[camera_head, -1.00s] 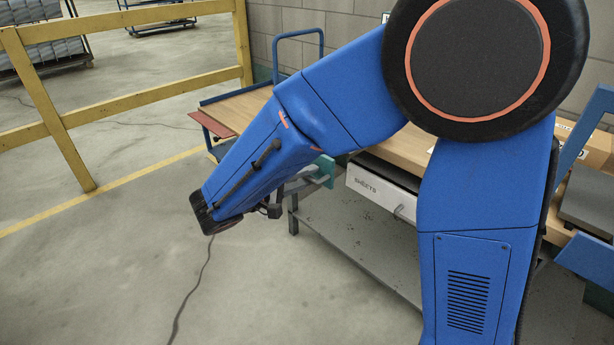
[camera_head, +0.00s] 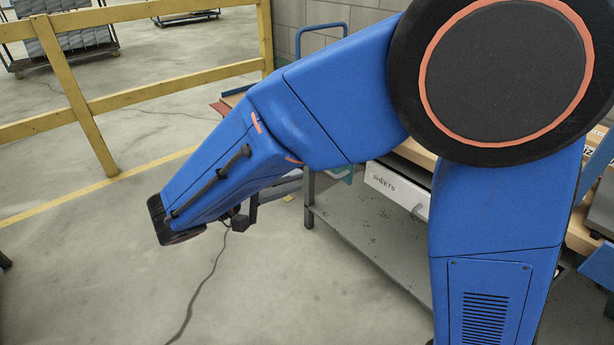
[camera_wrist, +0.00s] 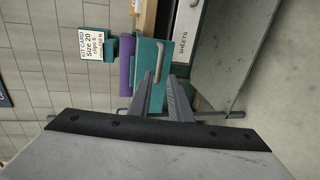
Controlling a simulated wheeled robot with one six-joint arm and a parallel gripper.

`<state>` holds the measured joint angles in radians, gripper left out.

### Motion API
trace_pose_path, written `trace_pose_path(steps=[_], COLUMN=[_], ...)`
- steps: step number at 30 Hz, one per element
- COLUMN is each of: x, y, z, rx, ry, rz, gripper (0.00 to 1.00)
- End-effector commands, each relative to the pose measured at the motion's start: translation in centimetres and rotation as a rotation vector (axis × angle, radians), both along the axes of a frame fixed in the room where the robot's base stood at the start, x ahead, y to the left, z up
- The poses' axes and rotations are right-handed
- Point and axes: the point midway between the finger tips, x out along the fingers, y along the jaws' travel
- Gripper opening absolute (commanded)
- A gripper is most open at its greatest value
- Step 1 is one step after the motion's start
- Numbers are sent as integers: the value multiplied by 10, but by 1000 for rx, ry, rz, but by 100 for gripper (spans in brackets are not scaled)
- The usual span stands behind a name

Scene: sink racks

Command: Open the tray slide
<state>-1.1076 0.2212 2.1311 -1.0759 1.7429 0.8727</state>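A teal front panel (camera_wrist: 146,88) with a grey bar handle (camera_wrist: 159,62) is near the middle of the wrist view. I cannot tell for sure that it is the tray slide. My gripper (camera_wrist: 161,78) points at it, with its two fingers apart and nothing seen between them. The fingertips are near the lower end of the handle; contact cannot be told. A white drawer marked SHEETS (camera_wrist: 184,37) is just to the right, and it shows in the head view (camera_head: 391,188). A bit of the teal panel shows in the head view (camera_head: 346,177); my arm hides my fingers there.
A kit card (camera_wrist: 92,44) and a purple part (camera_wrist: 126,72) are left of the teal panel. The bench has a grey lower shelf (camera_head: 355,228). A yellow railing (camera_head: 180,92) stands behind left. Open floor with a dark cable (camera_head: 198,290) lies at left.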

Motion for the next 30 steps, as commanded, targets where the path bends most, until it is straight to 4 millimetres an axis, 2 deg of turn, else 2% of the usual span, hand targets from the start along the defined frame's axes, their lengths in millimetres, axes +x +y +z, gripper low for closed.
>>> trace_pose_path(steps=[1,6,12,27,30], x=[-6,-21,-31,-33,-32], y=[9,30,43,46,41], z=[2,8,11,12,13], rx=[1,1,1,0,6], ry=[-1,0,0,0,6], rz=[5,3,1,0,-7], gripper=[18,18,18,18,18])
